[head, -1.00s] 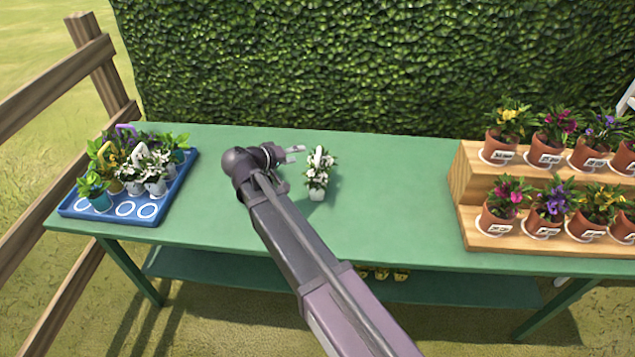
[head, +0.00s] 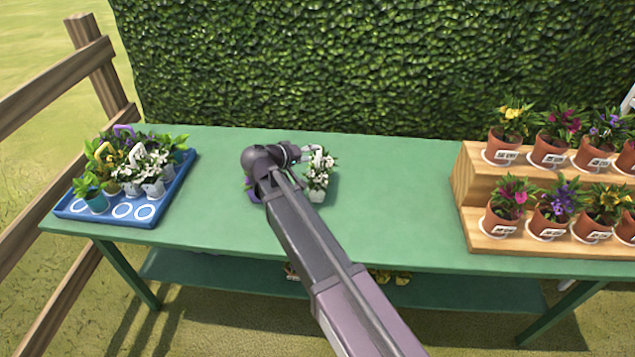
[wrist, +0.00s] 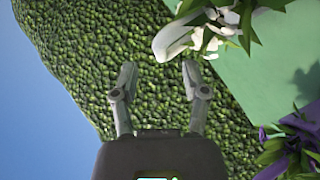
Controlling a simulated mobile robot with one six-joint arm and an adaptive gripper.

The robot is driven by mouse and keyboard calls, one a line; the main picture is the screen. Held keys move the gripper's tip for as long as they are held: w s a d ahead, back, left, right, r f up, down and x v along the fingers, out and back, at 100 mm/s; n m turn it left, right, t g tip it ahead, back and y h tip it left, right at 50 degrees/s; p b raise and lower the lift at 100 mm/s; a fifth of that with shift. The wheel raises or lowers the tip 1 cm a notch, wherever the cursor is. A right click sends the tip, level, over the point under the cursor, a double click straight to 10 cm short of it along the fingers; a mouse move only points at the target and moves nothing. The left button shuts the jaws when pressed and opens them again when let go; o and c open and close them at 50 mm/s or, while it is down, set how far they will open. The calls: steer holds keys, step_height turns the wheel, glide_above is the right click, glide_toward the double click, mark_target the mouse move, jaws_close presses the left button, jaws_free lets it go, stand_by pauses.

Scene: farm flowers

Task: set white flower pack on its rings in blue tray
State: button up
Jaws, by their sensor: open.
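The white flower pack (head: 317,183) stands on the green table, right beside my gripper (head: 316,151). It has white blooms, pale pots and a white handle. In the wrist view the white handle (wrist: 174,38) is just beyond and right of the open fingertips (wrist: 159,70), with nothing between them. The blue tray (head: 100,221) is at the table's left end. White rings show empty along its front right, and several flower packs fill the rest, including one with white blooms (head: 152,172).
A purple plant pack (head: 252,193) is partly hidden behind my arm; purple blooms show in the wrist view (wrist: 290,150). A wooden stepped stand (head: 464,185) with potted flowers is on the right. A hedge (head: 330,60) rises behind. The table between tray and arm is clear.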

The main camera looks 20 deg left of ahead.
mark_target(319, 152)
steer(key=shift+b+x, duration=0.65)
steer(key=shift+x, duration=1.35)
steer(key=shift+s+f, duration=0.1)
steer(key=shift+s, duration=0.05)
jaws_close()
